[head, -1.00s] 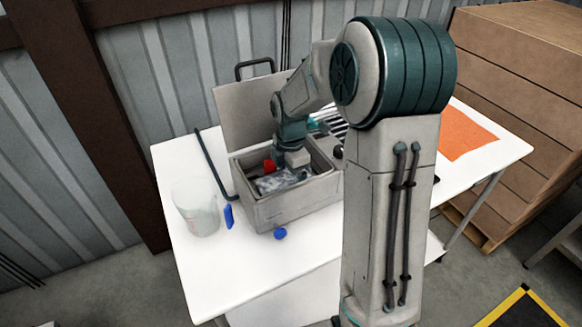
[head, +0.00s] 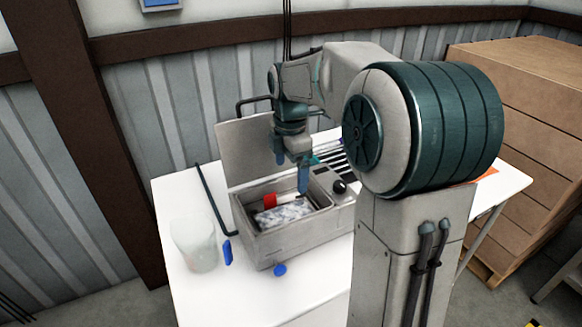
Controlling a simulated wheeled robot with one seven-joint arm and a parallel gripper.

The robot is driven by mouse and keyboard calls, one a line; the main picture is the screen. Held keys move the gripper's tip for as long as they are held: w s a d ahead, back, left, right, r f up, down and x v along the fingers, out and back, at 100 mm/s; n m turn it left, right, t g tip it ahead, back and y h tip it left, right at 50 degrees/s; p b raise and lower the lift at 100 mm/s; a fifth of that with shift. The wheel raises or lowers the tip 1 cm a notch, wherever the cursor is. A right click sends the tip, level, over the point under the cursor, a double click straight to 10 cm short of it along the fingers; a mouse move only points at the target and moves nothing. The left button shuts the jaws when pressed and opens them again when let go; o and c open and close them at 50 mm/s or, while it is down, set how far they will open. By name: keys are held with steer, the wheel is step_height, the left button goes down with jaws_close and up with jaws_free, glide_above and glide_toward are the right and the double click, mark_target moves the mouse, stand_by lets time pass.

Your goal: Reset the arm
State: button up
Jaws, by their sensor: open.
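My gripper (head: 290,178) hangs above the open grey box, fingers pointing down and spread apart, with nothing between them. The box (head: 285,245) stands on the white table with its lid (head: 245,152) raised at the back. Inside the box lie a red item (head: 270,200) and a white-and-grey patterned packet (head: 283,215). My arm is bent and raised over the table, and its large joint hides part of the right side.
A translucent container (head: 195,242), a blue piece (head: 227,252) and a blue round cap (head: 280,270) are on the white table (head: 180,192). Stacked cartons (head: 520,110) stand at the right.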

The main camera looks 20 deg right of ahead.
steer(key=s+a+f+m+t, duration=0.1)
steer(key=s+f+m+t, duration=0.2)
steer(key=s+m, duration=1.7)
steer(key=shift+s+a, duration=0.15)
steer(key=shift+s, duration=0.55)
stand_by(0.7)
